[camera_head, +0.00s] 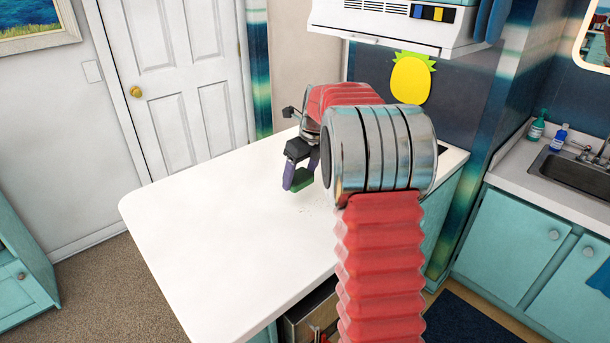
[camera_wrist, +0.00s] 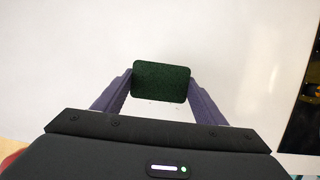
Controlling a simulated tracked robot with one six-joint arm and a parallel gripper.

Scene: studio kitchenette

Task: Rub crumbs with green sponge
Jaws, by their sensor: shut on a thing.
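The green sponge (camera_head: 300,184) is held between the purple fingers of my gripper (camera_head: 301,176), at or just above the white counter. I cannot tell whether it touches the surface. In the wrist view the dark green sponge (camera_wrist: 161,82) sits between the two fingertips of my gripper (camera_wrist: 160,88), which is shut on it. A few brownish crumbs (camera_wrist: 152,102) show just below the sponge in the wrist view.
The white counter (camera_head: 215,235) is bare to the left and front. A black cooktop edge (camera_head: 455,158) lies at its right end, and also shows in the wrist view (camera_wrist: 303,115). A range hood (camera_head: 390,25) hangs above. A sink (camera_head: 575,175) stands far right.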

